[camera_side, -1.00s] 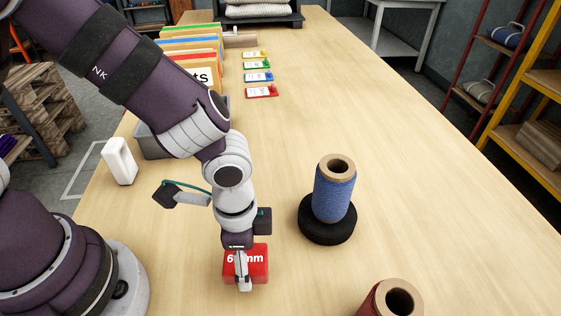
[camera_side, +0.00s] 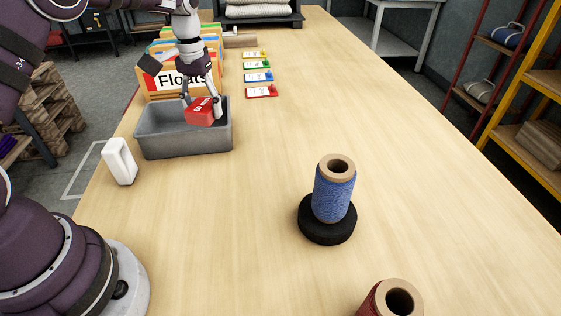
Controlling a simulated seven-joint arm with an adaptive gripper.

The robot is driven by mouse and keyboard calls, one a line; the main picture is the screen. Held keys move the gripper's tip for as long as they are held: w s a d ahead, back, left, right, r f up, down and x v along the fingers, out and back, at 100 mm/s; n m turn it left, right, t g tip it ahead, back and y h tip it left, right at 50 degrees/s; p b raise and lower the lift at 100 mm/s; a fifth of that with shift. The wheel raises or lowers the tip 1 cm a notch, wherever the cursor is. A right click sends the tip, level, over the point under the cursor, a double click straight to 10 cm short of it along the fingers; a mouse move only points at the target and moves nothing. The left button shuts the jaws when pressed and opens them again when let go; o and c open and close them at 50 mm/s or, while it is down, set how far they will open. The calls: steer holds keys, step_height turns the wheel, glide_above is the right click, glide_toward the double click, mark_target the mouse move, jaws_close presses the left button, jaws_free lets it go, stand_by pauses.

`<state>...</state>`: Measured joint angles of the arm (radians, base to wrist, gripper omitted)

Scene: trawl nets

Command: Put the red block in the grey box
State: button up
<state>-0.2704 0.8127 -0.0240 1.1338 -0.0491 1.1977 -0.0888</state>
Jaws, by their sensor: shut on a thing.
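The red block (camera_side: 200,112) has white lettering and hangs tilted in my gripper (camera_side: 202,106). My gripper points down with its fingers shut on the block. The grey box (camera_side: 185,142) is an open bin on the left side of the table. The block is over the back right part of the box's opening, around rim height. I cannot tell whether it touches the box. The box's inner floor is mostly hidden.
Folders (camera_side: 165,82) stand right behind the box. Small coloured tags (camera_side: 258,77) lie to their right. A white block (camera_side: 119,161) stands front left of the box. A blue spool (camera_side: 334,192) on a black base and a dark red spool (camera_side: 392,299) stand nearer. The table's right side is clear.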

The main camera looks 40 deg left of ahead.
mark_target(174, 136)
steer(key=s+a+f+n, duration=0.15)
steer(key=a+n, duration=0.35)
steer(key=a, duration=0.5)
steer(key=f, duration=0.8)
steer(key=shift+s+a+f, duration=0.15)
steer(key=shift+s+f, duration=0.2)
steer(key=shift+f, duration=0.15)
steer(key=o, duration=1.2)
